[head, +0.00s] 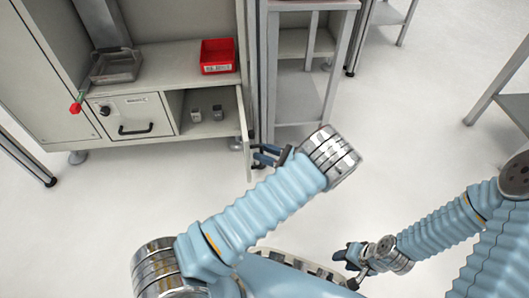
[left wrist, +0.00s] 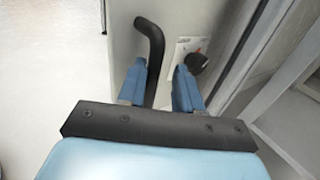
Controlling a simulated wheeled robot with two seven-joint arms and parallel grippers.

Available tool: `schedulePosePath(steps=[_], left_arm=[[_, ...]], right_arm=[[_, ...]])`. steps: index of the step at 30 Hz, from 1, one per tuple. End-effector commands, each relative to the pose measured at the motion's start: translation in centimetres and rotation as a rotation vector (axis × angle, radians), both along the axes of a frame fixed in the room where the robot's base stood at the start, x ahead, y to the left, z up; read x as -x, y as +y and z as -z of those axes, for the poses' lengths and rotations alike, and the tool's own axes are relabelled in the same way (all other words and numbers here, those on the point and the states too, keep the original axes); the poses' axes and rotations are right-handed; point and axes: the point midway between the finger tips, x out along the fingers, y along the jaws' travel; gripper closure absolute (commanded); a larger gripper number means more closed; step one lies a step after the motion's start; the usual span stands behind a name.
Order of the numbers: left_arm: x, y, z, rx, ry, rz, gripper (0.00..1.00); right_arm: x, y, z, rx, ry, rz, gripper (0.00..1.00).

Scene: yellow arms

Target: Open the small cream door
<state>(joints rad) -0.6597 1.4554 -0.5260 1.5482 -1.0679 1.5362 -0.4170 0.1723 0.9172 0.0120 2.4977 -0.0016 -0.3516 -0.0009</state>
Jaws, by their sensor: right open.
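The small cream door (head: 243,128) stands swung out at the right of the low cabinet, seen almost edge-on, with its compartment open to view. In the left wrist view its face (left wrist: 124,42) fills the middle, with a bent black handle (left wrist: 151,45), a dark round knob (left wrist: 198,63) and a pale label. My left gripper (head: 266,155) is at the door's outer side; in the wrist view its blue fingers (left wrist: 160,85) stand apart on either side of the handle, with a gap on the right. My right gripper (head: 347,256) is open and empty, low over the floor.
A closed door with a black handle (head: 135,130) is left of the open compartment, which holds small grey blocks (head: 206,114). A red bin (head: 217,56) and a grey tray (head: 116,66) sit above. A grey shelf frame (head: 302,107) stands close right of the door. Floor in front is clear.

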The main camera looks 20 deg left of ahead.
Motion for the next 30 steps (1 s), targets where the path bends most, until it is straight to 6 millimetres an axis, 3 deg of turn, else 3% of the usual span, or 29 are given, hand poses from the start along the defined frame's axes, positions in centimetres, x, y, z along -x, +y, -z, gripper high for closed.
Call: schedulePosePath(steps=[5,12,18,24,30], left_arm=[[0.1,-2.3,0.0,0.002,-0.002,0.003,0.66],[0.5,-8.3,0.0,0.001,-0.002,0.004,0.66],[0.7,-12.1,0.1,0.001,-0.001,0.003,0.66],[0.9,-13.6,0.1,0.001,0.000,0.001,0.66],[0.9,-13.7,0.0,0.000,0.001,0.000,0.66]], right_arm=[[0.0,0.0,-0.2,0.000,0.000,0.000,0.57],[0.0,0.0,-0.3,0.000,0.001,0.000,0.57],[0.0,0.0,-0.3,0.000,0.001,0.000,0.57],[0.0,0.0,-0.2,0.000,0.001,0.000,0.57],[0.0,0.0,-0.2,0.000,0.001,0.000,0.57]])
